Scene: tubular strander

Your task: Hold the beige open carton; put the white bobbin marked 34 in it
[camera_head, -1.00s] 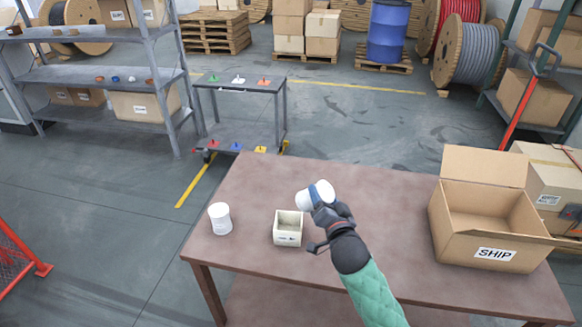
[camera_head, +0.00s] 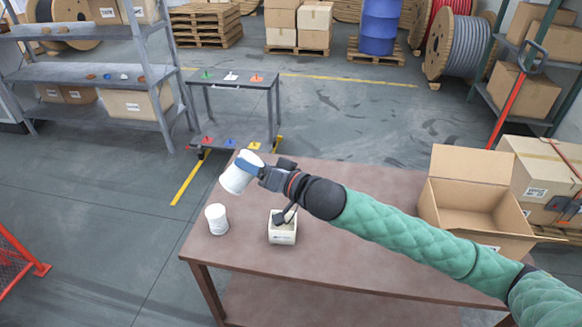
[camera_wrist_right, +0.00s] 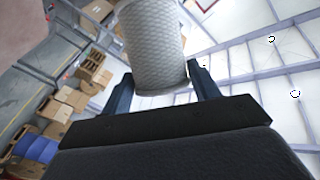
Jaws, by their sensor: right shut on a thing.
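A small beige open carton (camera_head: 283,238) with a label on its front stands upright on the brown table, left of its middle. My right gripper (camera_head: 254,170) is shut on a white bobbin (camera_head: 236,178), held tilted above the table, up and left of the carton. The right wrist view shows the bobbin (camera_wrist_right: 153,45) between the two fingers (camera_wrist_right: 160,88). A dark part of my right wrist hides some of the carton's opening. A second white bobbin (camera_head: 217,219) stands on the table left of the carton. I can read no number on either bobbin. My left gripper is not in view.
A large brown SHIP box (camera_head: 472,205) with raised flaps stands at the table's right, partly behind my arm. The table (camera_head: 345,262) is bare in front of the carton. A grey cart (camera_head: 240,82) with coloured pegs stands behind, and shelves (camera_head: 95,75) at the left.

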